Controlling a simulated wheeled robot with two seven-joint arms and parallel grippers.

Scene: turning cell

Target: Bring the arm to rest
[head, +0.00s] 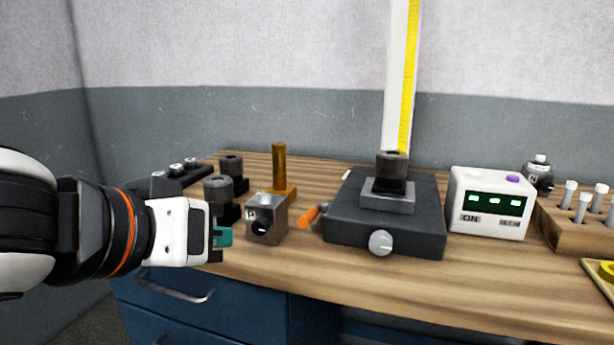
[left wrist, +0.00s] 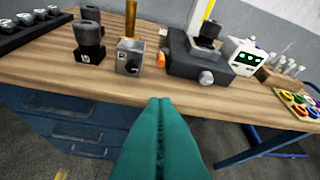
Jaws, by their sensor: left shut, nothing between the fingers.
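My left gripper (head: 222,238) comes in from the left in the head view, at the front left edge of the wooden bench. Its teal fingers also show in the left wrist view (left wrist: 158,125), pressed together with nothing between them. In the wrist view the fingers point toward the bench's front edge, below a grey metal block with a hole (left wrist: 130,58). In the head view this block (head: 266,219) stands just right of the fingertips, apart from them. My right gripper does not show in either view.
The wooden bench (head: 330,275) holds dark cylindrical holders (head: 231,167), a brass post (head: 279,168), a dark fixture with a knob (head: 345,232), an orange-handled tool (head: 309,216), a white display box (head: 490,185) and a peg rack (head: 570,233). Blue drawers (head: 205,310) are below. The front strip of the bench is clear.

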